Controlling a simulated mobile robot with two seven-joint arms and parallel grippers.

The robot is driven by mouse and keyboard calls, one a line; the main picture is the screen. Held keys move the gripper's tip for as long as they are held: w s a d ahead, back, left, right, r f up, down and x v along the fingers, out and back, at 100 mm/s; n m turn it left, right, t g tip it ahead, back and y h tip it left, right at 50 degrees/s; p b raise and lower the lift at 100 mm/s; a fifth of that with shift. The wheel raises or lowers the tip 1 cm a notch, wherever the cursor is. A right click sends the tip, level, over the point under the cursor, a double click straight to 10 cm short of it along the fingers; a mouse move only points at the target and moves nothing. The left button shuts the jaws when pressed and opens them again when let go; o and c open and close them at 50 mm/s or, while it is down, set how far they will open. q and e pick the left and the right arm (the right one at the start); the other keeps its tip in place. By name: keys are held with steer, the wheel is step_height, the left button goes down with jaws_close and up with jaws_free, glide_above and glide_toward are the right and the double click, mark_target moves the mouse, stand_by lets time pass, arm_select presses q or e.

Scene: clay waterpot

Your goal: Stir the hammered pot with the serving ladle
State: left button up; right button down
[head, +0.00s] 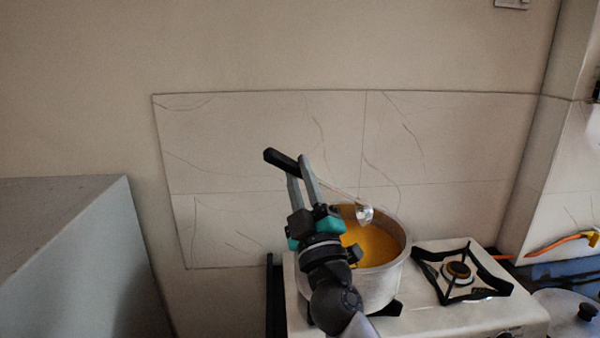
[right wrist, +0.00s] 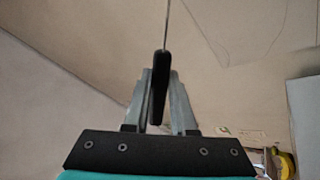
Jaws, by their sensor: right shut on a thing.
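The hammered pot (head: 383,284) is a silver metal pot holding orange-yellow liquid, standing on the left burner of the stove. The serving ladle has a black handle (head: 281,161), a thin metal shaft and a shiny bowl (head: 365,213), which shows over the far part of the pot's opening. I cannot tell whether the bowl touches the liquid. My right gripper (head: 301,168) is shut on the black handle, above and left of the pot. In the right wrist view the handle (right wrist: 159,85) sits between the two fingers. My left gripper is not in view.
The white stove (head: 430,318) has a bare right burner (head: 458,272). A lid with a black knob (head: 570,312) lies at the lower right. A tiled wall (head: 240,140) stands close behind the pot. A grey cabinet-like block (head: 70,250) stands at the left.

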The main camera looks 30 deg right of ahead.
steer(key=w+a+f+n+y+b, duration=0.1)
steer(key=a+f+n+y, duration=0.2)
steer(key=a+f+n, duration=0.1)
steer(key=shift+w+f+n, duration=0.25)
steer(key=shift+n, duration=0.15)
stand_by(0.5)
stand_by(1.7)
